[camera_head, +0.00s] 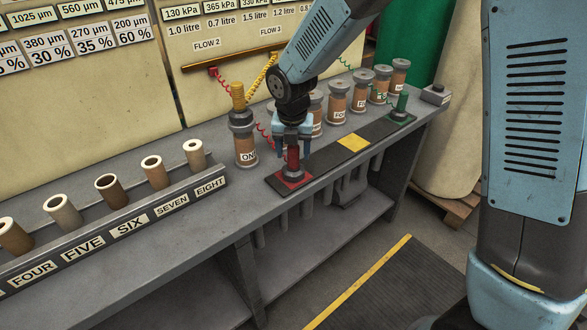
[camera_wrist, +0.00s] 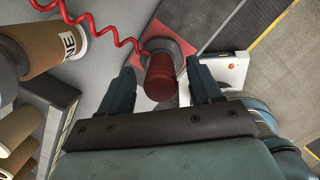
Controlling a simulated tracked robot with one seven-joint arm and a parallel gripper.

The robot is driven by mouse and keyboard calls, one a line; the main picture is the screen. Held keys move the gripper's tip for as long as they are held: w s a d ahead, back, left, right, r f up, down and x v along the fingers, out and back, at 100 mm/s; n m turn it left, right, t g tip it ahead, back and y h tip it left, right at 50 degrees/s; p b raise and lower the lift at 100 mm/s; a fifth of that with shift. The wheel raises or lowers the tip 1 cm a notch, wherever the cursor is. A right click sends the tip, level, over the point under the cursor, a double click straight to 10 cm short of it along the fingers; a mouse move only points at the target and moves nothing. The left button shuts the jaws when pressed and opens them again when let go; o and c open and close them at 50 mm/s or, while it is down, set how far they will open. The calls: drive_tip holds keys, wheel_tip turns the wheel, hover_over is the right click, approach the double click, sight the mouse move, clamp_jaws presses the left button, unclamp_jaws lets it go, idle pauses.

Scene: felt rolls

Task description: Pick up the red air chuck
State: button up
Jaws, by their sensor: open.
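The red air chuck (camera_head: 292,158) stands upright on a red square pad (camera_head: 279,184) on the grey bench. In the wrist view the red air chuck (camera_wrist: 160,78) shows as a dark red cylinder with a red coiled hose running off to the upper left. My gripper (camera_head: 293,147) is open and points down over the chuck. In the wrist view my gripper (camera_wrist: 162,84) has one finger on each side of the chuck, with a small gap visible on both sides. Its grip on the chuck is not closed.
A cardboard roll marked ONE (camera_head: 245,150) stands close to the left of my gripper. A yellow pad (camera_head: 353,143) and a green chuck (camera_head: 401,106) lie to the right. More rolls stand behind. A numbered rack (camera_head: 120,230) holds tubes at left.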

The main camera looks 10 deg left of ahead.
drive_tip(key=shift+w+f, duration=0.15)
drive_tip(key=shift+f, duration=0.8)
clamp_jaws()
